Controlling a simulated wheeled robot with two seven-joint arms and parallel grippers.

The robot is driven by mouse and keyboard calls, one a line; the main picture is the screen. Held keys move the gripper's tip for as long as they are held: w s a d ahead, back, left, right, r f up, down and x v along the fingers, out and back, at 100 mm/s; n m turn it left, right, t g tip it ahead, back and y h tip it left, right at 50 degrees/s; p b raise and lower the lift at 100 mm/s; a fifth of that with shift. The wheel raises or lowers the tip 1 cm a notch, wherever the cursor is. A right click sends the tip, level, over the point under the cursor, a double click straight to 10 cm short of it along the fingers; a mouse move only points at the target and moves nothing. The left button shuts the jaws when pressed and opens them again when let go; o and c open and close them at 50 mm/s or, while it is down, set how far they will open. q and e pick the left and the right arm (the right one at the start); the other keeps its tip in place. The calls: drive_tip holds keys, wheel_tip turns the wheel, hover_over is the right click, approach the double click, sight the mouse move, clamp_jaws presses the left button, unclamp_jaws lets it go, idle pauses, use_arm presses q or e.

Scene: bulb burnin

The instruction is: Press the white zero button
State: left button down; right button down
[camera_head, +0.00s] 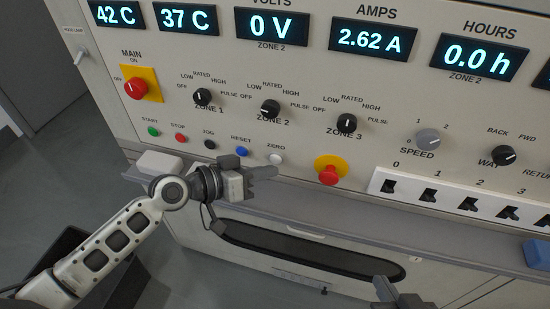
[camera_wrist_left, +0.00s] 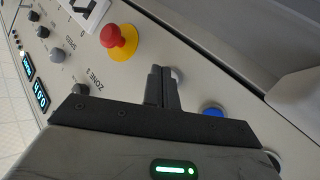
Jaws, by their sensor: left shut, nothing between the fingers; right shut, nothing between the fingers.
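The white ZERO button (camera_head: 275,158) is at the right end of the row of small buttons on the panel, under its ZERO label. My left gripper (camera_head: 274,172) is shut and empty, with its fingertips just below the button in the head view. In the left wrist view the shut fingers (camera_wrist_left: 162,88) partly cover the white button (camera_wrist_left: 178,75). I cannot tell whether they touch it. My right gripper (camera_head: 384,290) is shut and empty at the bottom edge, low in front of the cabinet.
The blue RESET button (camera_head: 240,151) is left of ZERO, with JOG, STOP and START beyond. A red mushroom button (camera_head: 328,174) on yellow is to the right. A grey ledge (camera_head: 350,217) runs below the panel. The volts display (camera_head: 271,27) reads 0 V.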

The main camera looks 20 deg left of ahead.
use_arm(q)
drive_tip(key=shift+s+p, duration=0.35)
drive_tip(key=shift+s, duration=2.15)
use_arm(e)
drive_tip(key=shift+r, duration=0.35)
use_arm(q)
drive_tip(key=s+f+y+p, duration=0.1)
drive_tip(key=s+f+y, duration=0.2)
drive_tip(key=s, duration=0.2)
drive_tip(key=s+f+n+y+p, duration=0.1)
drive_tip(key=s+f+y+p, duration=0.1)
drive_tip(key=s+y, duration=0.2)
drive_tip(key=shift+s+a+f, duration=0.3)
drive_tip(key=shift+s+f, duration=0.1)
drive_tip(key=shift+s, duration=0.1)
use_arm(e)
drive_tip(key=shift+d+r+g, duration=0.25)
drive_tip(key=shift+r+g, duration=0.05)
drive_tip(key=shift+r, duration=0.15)
drive_tip(key=shift+s, duration=0.1)
